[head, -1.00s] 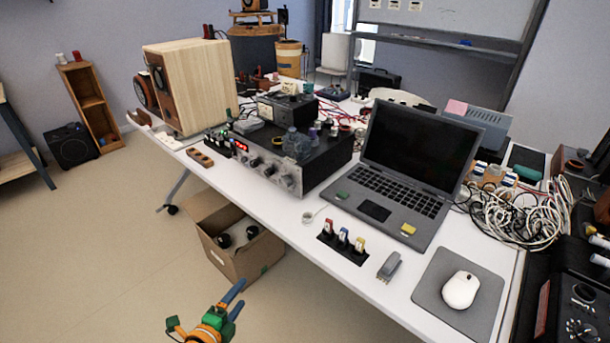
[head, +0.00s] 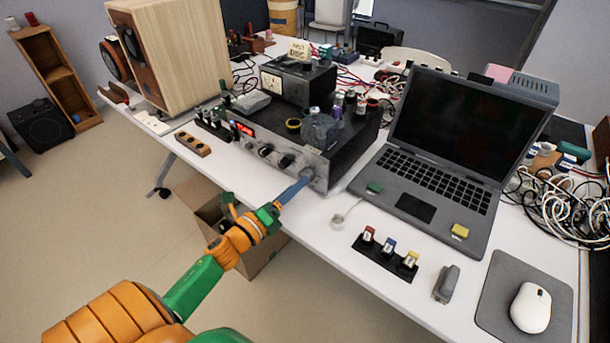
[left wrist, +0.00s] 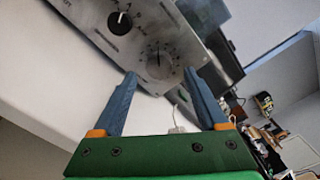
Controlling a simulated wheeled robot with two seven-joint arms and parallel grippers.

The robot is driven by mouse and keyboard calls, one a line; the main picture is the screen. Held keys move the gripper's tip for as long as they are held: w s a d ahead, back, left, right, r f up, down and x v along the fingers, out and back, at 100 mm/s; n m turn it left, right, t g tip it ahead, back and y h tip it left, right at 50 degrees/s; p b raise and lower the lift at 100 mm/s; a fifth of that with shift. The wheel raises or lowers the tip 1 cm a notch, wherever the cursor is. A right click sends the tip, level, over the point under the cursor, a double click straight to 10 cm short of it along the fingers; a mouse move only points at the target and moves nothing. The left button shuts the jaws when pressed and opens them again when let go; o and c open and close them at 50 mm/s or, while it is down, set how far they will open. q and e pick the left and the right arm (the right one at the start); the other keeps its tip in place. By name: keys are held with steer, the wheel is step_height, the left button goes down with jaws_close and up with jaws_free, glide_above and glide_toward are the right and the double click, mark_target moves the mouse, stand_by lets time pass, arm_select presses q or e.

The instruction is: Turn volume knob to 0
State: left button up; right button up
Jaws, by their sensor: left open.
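The black amplifier (head: 320,135) stands on the white table, its silver front panel facing me. Its large silver knob (left wrist: 159,60), with scale marks around it, is probably the volume knob. In the left wrist view it shows ahead, between the blue fingers of my open left gripper (left wrist: 160,74). A black knob (left wrist: 121,23) with a white pointer sits to its left. In the head view the left gripper (head: 304,178) is at the right end of the panel and partly hides the silver knob. I cannot tell whether the fingers touch it. My right gripper is not in view.
A laptop (head: 440,150) stands right of the amplifier, with a strip of colored switches (head: 388,255) in front. A wooden speaker (head: 185,60) is on the left. An open cardboard box (head: 255,255) is on the floor below the table edge. Small bottles (head: 320,127) stand on the amplifier.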

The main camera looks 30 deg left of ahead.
arm_select(q)
steer(key=shift+w, duration=1.8)
steer(key=shift+s+d, duration=0.1)
steer(key=shift+c, duration=1.1)
jaws_close()
